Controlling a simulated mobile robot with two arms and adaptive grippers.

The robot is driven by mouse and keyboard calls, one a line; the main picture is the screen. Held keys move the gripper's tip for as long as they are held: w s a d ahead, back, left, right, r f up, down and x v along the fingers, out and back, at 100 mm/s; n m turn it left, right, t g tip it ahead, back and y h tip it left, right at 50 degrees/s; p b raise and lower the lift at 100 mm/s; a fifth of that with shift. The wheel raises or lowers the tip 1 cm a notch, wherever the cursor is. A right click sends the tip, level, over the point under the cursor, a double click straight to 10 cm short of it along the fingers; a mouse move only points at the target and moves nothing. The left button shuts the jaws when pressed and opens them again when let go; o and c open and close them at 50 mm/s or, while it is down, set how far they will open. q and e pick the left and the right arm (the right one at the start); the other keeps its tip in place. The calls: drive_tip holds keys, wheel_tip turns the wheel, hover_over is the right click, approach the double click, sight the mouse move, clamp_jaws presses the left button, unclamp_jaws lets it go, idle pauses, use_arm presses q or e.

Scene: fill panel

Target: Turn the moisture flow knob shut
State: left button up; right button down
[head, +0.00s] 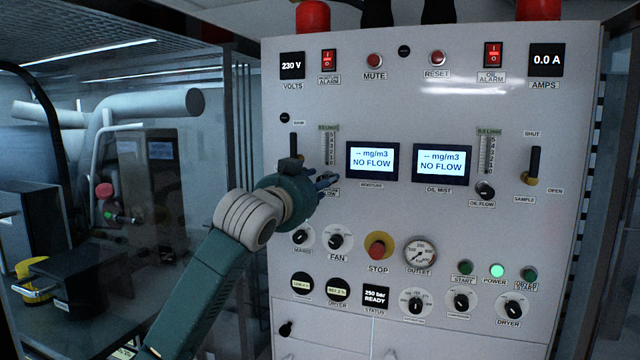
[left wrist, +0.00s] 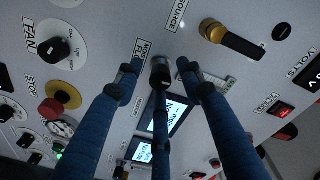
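The moisture flow knob (left wrist: 161,71) is a small dark round knob below the moisture flow gauge (head: 330,148). In the head view my left gripper hides it. My left gripper (head: 328,181) is at the panel in front of the knob. In the left wrist view the three blue fingers of my left gripper (left wrist: 161,70) stand spread around the knob, with visible gaps at the two outer fingertips. I cannot tell whether the middle finger touches it. The moisture display (head: 372,161) reads "-- mg/m3 NO FLOW". My right gripper is not in view.
The oil flow knob (head: 485,190) and oil mist display (head: 441,163) are to the right. A source lever (left wrist: 231,40) is close to my left gripper. The fan knob (head: 337,241) and red stop button (head: 377,249) sit below it.

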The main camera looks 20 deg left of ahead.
use_arm(q)
drive_tip(key=shift+s+r, duration=0.1)
drive_tip(key=shift+s, duration=0.15)
drive_tip(key=c, duration=0.4)
drive_tip(key=shift+w, duration=0.1)
clamp_jaws()
drive_tip(key=shift+m, duration=0.8)
drive_tip(key=shift+r, duration=0.1)
